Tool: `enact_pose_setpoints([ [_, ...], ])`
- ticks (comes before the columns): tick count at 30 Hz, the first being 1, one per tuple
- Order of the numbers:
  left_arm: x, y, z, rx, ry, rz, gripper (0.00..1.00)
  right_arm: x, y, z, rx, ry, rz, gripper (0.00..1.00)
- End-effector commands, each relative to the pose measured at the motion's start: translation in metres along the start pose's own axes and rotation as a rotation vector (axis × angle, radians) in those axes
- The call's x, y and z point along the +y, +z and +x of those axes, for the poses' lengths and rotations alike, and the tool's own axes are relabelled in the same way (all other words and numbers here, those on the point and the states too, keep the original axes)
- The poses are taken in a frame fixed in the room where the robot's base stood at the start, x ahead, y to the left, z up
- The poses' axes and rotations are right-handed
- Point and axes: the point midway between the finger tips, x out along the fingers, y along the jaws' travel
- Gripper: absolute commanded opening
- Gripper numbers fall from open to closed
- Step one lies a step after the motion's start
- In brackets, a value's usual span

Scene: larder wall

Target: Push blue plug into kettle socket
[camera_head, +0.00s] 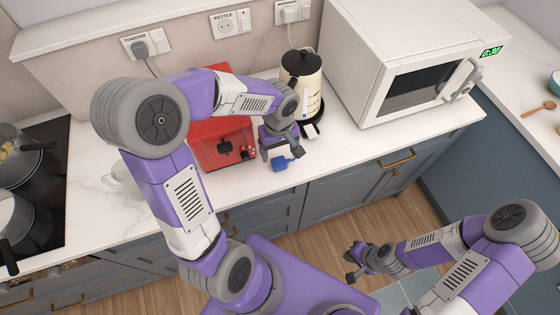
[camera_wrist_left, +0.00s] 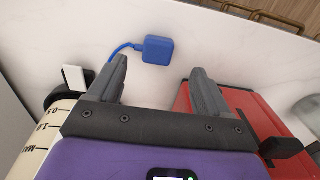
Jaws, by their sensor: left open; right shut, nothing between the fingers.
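The blue plug (camera_head: 280,164) lies on the white counter near its front edge; it also shows in the wrist view (camera_wrist_left: 157,49), with a blue cord running left behind a finger. My left gripper (camera_head: 282,153) is open above the counter, just behind the plug. In the wrist view the plug sits just beyond the gap between the fingertips (camera_wrist_left: 160,67), with nothing held. The socket labelled KETTLE (camera_head: 230,24) is on the back wall and looks empty. The cream kettle (camera_head: 303,78) stands right of my left gripper. My right gripper (camera_head: 353,266) is shut and empty, low over the floor.
A red toaster (camera_head: 222,143) stands left of and behind my left gripper. A white microwave (camera_head: 405,60) stands right of the kettle. The TOASTER socket (camera_head: 146,43) and another socket (camera_head: 292,12) hold plugs. A hob with pots (camera_head: 15,150) is at the left.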

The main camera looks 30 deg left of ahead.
Motion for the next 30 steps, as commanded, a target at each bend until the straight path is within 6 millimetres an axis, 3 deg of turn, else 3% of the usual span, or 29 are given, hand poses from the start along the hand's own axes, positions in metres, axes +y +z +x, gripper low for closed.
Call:
enact_pose_setpoints([
  [5,0.000,0.000,0.019,-0.003,-0.002,-0.001,0.79,0.002,0.000,0.004,0.000,0.000,0.000,0.00],
  [14,0.000,0.000,0.021,-0.002,0.000,0.000,0.79,0.002,0.000,0.004,-0.001,0.000,0.000,0.00],
  [24,0.003,-0.001,0.068,-0.003,-0.002,0.001,0.79,0.005,0.000,0.013,-0.001,0.000,0.000,0.00],
  [30,0.003,-0.001,0.072,-0.002,0.000,0.000,0.79,0.005,0.000,0.013,-0.001,0.000,0.000,0.00],
])
